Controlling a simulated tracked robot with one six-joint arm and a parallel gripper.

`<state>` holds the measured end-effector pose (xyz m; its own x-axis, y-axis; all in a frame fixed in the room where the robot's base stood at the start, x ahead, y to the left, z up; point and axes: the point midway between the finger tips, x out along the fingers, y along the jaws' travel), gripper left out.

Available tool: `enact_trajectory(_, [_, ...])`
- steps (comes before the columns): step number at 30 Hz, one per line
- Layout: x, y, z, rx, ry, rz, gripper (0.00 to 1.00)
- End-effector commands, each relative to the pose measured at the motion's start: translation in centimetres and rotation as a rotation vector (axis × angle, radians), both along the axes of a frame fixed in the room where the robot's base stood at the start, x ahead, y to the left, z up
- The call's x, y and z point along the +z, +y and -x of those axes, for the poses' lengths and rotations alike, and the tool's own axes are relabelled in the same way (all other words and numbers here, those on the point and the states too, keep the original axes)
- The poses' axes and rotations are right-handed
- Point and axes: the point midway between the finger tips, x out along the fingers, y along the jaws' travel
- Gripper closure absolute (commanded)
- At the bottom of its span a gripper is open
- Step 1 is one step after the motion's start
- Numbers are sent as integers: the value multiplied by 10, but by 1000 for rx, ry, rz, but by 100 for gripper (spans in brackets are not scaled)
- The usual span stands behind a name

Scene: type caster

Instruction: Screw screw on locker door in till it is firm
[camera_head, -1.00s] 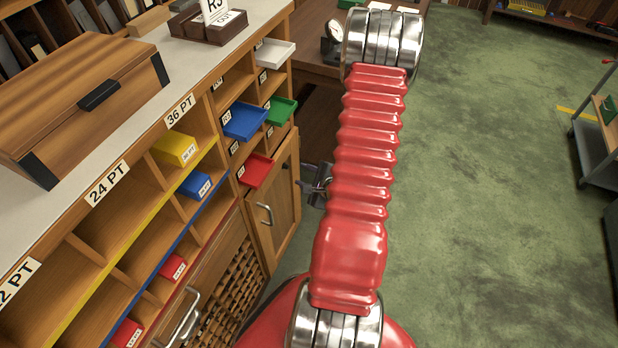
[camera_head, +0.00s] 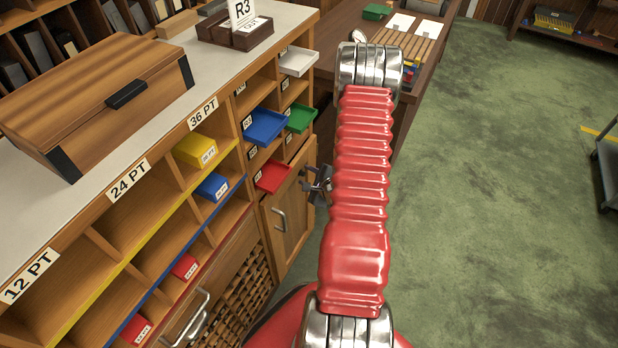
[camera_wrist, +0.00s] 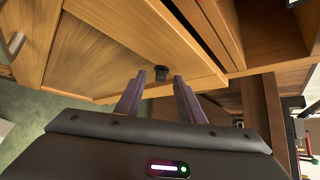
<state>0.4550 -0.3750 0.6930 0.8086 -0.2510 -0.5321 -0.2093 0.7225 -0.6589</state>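The locker door (camera_head: 291,214) is a wooden panel with a metal handle at the low end of the cabinet; it stands partly open. In the wrist view, the door (camera_wrist: 115,45) fills the upper left. A small black screw (camera_wrist: 161,74) with a round head sticks out near the door's edge. My gripper (camera_wrist: 159,80) is open, its two dark fingers apart, with the screw in the gap between the tips in the picture. I cannot tell whether the fingers touch it. In the head view, my gripper (camera_head: 319,186) is beside the door's upper right corner; the screw is hidden there.
Pulled-out blue (camera_head: 265,127), green (camera_head: 301,117), red (camera_head: 273,176) and white (camera_head: 297,62) trays jut from the cabinet above the door. A wooden desk (camera_head: 325,30) stands behind my arm.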

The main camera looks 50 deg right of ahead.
Motion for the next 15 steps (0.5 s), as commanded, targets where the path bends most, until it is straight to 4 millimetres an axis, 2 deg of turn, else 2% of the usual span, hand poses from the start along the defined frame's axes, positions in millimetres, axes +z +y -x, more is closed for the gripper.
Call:
enact_trajectory(3, [0,0,0,0,0,0,66])
enact_trajectory(15, [0,0,1,0,0,0,94])
